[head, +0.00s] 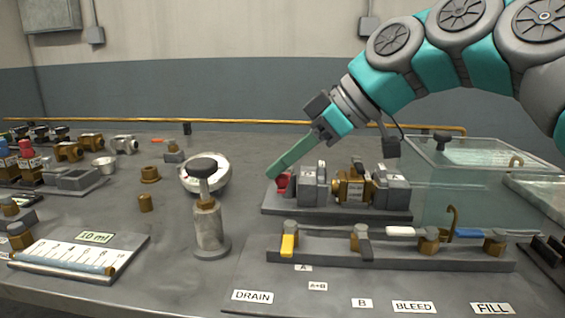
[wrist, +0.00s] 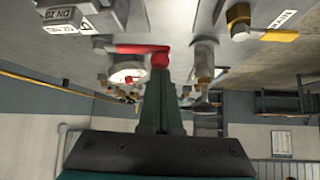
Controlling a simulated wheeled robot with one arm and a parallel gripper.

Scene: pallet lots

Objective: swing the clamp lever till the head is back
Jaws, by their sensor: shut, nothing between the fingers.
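The clamp fixture on a grey base plate (head: 340,209) stands right of centre in the head view, with grey blocks (head: 313,187) and a brass body (head: 350,187) between them. The red lever (head: 284,181) is at its left end. In the wrist view the red lever (wrist: 140,49) lies across the picture, with its red end (wrist: 160,61) at the fingertips. My gripper (head: 272,174) reaches down from the upper right; its green fingers are shut and empty. Its tips (wrist: 160,73) are at or beside the lever; I cannot tell whether they touch. The clamp head is not clear.
A valve manifold (head: 390,252) with several coloured handles lies in front. A clear tank (head: 465,185) is to the right. The bench between post and manifold is clear.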

